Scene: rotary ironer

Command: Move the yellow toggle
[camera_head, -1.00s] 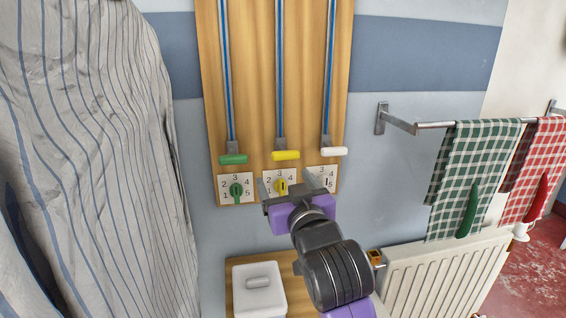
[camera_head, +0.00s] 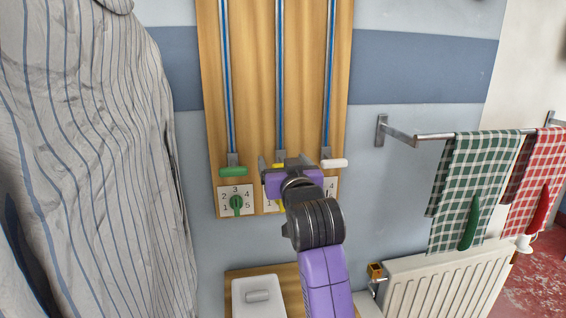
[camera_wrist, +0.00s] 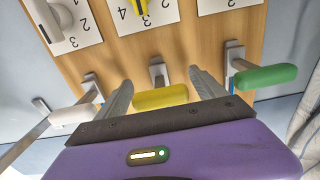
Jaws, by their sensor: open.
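A yellow T-shaped handle (camera_wrist: 160,97) sits at the end of a slim bracket in the middle of the wooden board (camera_head: 212,60). In the head view only a small part of the yellow handle (camera_head: 279,166) shows behind my gripper (camera_head: 283,162). My gripper (camera_wrist: 160,84) is open, with one finger on each side of the yellow handle in the wrist view; contact cannot be told. A yellow dial knob (camera_wrist: 141,5) on a numbered plate also shows at the wrist view's top edge; it is mostly hidden in the head view.
A green handle (camera_head: 233,171) and a white handle (camera_head: 334,163) flank the yellow one. A green dial (camera_head: 236,204) is at lower left. A striped cloth (camera_head: 95,160) hangs left; a towel rail (camera_head: 432,136) and radiator (camera_head: 445,275) stand right. A white lidded box (camera_head: 257,301) is below.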

